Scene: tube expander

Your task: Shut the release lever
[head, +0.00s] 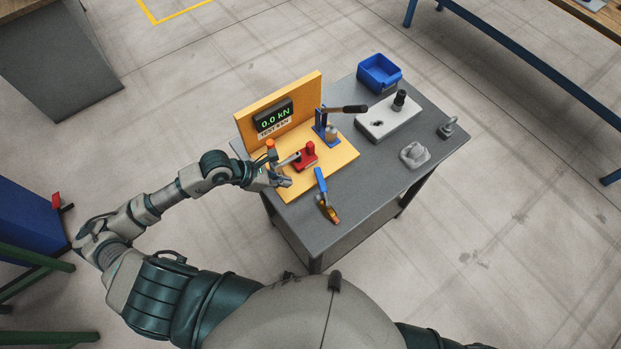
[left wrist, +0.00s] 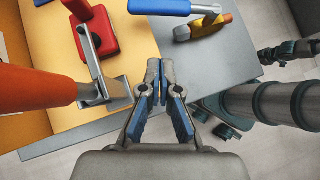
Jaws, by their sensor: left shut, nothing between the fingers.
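A test rig with a wooden base (head: 337,166) stands on the grey table. An orange-tipped lever (head: 270,144) stands by the display panel. In the left wrist view its orange grip (left wrist: 35,88) shows large at the left, beside a metal bracket (left wrist: 104,92). I cannot tell for certain which part is the release lever. A red block (head: 306,157) sits just right of it. My left gripper (head: 287,182) is over the near left edge of the base. In the left wrist view its fingers (left wrist: 165,85) are together and empty, apart from the grip. My right gripper is not seen.
A blue-handled tool (head: 321,183) with an orange end lies right of my left gripper. A dark-handled lever (head: 345,109) stands behind the red block. A display (head: 274,117) reads 0.0 kN. A pale block (head: 388,120), blue bin (head: 379,73) and grey parts stand further right.

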